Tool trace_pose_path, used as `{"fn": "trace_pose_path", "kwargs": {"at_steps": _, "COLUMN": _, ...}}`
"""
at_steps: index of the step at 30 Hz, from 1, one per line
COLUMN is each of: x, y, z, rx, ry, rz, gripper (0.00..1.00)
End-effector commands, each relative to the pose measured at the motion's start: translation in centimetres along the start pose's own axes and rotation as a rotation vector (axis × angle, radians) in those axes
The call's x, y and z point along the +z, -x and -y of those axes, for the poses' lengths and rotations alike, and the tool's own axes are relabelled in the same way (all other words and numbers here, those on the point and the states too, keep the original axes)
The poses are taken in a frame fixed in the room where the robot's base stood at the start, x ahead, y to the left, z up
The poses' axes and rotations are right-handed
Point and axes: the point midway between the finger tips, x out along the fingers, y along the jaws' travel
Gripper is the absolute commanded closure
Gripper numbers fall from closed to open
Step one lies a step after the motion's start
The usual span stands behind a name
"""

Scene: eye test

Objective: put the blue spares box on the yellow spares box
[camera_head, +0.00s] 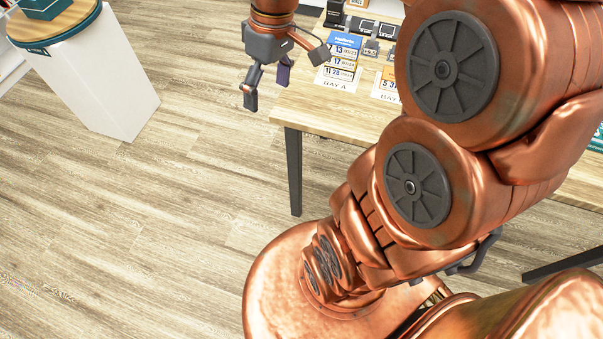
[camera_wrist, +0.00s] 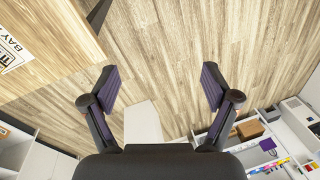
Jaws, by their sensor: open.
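A blue-topped box (camera_head: 345,41) with white date labels is on the wooden table, at the card marked BAY A. More labelled faces show below it; I cannot tell whether these are separate boxes. A yellow-orange labelled box (camera_head: 391,75) is to its right at a second bay card, mostly hidden behind my arm. My gripper (camera_head: 266,88) is off the table's left end, left of the blue box, over the floor. In the wrist view my gripper (camera_wrist: 160,89) has its fingers wide apart with nothing between them. Neither box shows in the wrist view.
The table (camera_head: 300,105) has dark legs and dark display devices (camera_head: 372,38) at its back. A white pedestal (camera_head: 100,85) with a round wooden top carries a teal box (camera_head: 45,8) at upper left. Shelves with goods (camera_wrist: 268,146) show in the wrist view. The floor between is clear.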

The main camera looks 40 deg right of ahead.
Motion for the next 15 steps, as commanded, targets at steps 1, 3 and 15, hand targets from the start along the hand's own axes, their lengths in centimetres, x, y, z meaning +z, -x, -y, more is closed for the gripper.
{"fn": "trace_pose_path", "kwargs": {"at_steps": 1, "x": 1.3, "y": -0.7, "z": 1.7, "rx": 0.013, "ry": -0.021, "rz": 0.022, "gripper": 0.13}}
{"fn": "trace_pose_path", "kwargs": {"at_steps": 3, "x": 3.1, "y": -1.7, "z": 3.4, "rx": 0.031, "ry": -0.067, "rz": 0.052, "gripper": 0.13}}
{"fn": "trace_pose_path", "kwargs": {"at_steps": 15, "x": 12.9, "y": -6.6, "z": 8.5, "rx": 0.143, "ry": -0.321, "rz": 0.150, "gripper": 0.13}}
